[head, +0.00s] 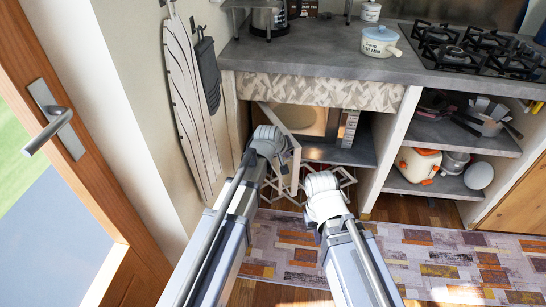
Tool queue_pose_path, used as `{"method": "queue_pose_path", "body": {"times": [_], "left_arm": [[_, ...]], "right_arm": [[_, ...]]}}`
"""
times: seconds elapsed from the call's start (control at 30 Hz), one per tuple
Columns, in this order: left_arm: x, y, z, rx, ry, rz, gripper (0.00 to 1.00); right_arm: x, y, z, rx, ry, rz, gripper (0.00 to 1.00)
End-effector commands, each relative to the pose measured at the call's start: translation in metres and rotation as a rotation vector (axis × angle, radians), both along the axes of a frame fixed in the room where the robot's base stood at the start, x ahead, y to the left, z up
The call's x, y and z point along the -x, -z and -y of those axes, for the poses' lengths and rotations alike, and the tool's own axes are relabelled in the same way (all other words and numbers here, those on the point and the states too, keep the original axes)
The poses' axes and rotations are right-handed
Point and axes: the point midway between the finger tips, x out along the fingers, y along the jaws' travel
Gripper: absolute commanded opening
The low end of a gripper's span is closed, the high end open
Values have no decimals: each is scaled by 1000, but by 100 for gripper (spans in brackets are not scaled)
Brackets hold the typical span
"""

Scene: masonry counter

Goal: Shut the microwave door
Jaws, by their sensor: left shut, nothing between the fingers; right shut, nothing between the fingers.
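The microwave (348,128) sits in the open bay under the counter, its pale cavity facing me and its control strip on the right. Its door (289,151) stands open, hinged on the left and swung out toward me. My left gripper (270,140) is at the left of the open door, overlapping its edge in the picture; I cannot tell whether they touch. My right gripper (322,188) is lower, in front of the bay and right of the door, apart from the microwave body. Both grippers are shut and empty; their fingertips are largely hidden behind the wrists.
The grey counter (310,47) overhangs the bay, with a blue pot (380,42) and a gas hob (475,49) on it. A masonry divider (390,150) bounds the bay on the right. An ironing board (190,90) hangs on the left wall. A patterned rug (440,262) covers the floor.

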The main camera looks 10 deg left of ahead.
Motion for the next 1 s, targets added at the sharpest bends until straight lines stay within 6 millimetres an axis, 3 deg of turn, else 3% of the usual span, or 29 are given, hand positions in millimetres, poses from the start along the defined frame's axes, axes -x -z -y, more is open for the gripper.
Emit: {"method": "queue_pose_path", "body": {"times": [0.1,0.23,0.4,0.7,1.0], "left_arm": [[-32,0,38,1,11,0,0],[-64,0,75,1,10,0,0],[-108,0,116,-1,-123,1,0],[-175,0,156,1,-122,0,0],[-213,1,171,1,-123,-1,0]], "right_arm": [[0,0,0,0,0,0,0],[0,0,0,0,0,0,0],[0,0,0,0,0,0,0],[0,0,0,0,0,0,0],[0,0,0,0,0,0,0]]}}
